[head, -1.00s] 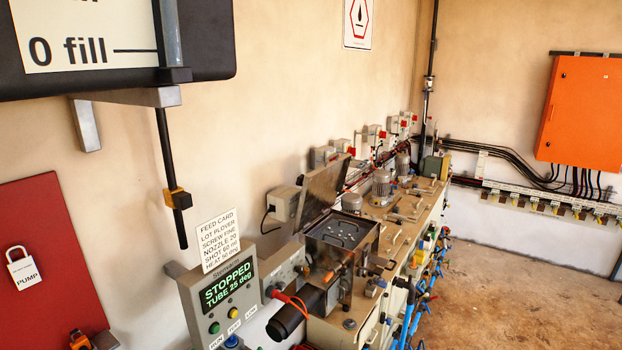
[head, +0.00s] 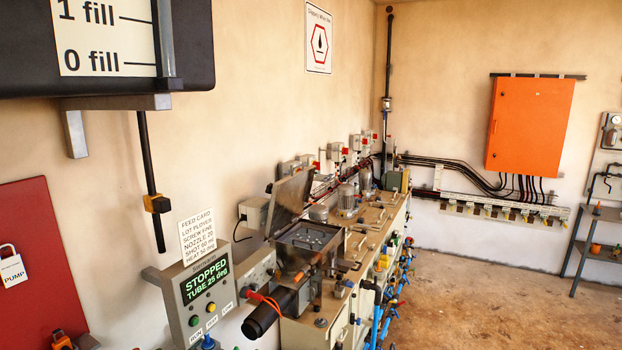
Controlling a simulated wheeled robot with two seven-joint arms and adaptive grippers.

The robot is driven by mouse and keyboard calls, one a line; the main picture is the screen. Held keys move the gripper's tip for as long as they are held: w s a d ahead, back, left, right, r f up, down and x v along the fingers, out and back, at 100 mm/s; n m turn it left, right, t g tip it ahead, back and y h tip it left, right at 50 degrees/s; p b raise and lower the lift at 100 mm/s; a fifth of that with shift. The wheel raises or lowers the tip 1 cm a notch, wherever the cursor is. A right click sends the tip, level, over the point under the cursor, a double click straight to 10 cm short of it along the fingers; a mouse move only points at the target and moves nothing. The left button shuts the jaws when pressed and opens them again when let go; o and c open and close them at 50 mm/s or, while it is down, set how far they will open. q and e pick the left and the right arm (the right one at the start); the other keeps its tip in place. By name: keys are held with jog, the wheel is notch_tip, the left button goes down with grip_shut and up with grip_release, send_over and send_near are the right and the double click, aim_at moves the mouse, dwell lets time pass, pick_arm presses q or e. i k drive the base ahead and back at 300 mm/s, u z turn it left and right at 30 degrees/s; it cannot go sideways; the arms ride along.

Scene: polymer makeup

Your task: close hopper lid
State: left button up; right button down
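The hopper (head: 300,254) is an open metal box on the machine bench, right of the control panel. Its metal lid (head: 293,207) stands raised, tilted up at the hopper's back left side. Several small pale pieces (head: 308,238) show inside the hopper, too small to identify. Neither of my grippers is in the head view.
A control panel (head: 207,290) reading STOPPED, TUBE 25 deg stands left of the hopper, with a feed card (head: 197,233) above it. A dark cylinder (head: 266,314) juts forward below the hopper. Open floor (head: 490,300) lies to the right. A shelf (head: 598,250) stands at far right.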

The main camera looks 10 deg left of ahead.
aim_at(289, 196)
jog(key=z, duration=2.4)
jog(key=i, duration=2.8)
jog(key=u, duration=2.3)
jog(key=i, duration=4.1)
jog(key=u, duration=1.45)
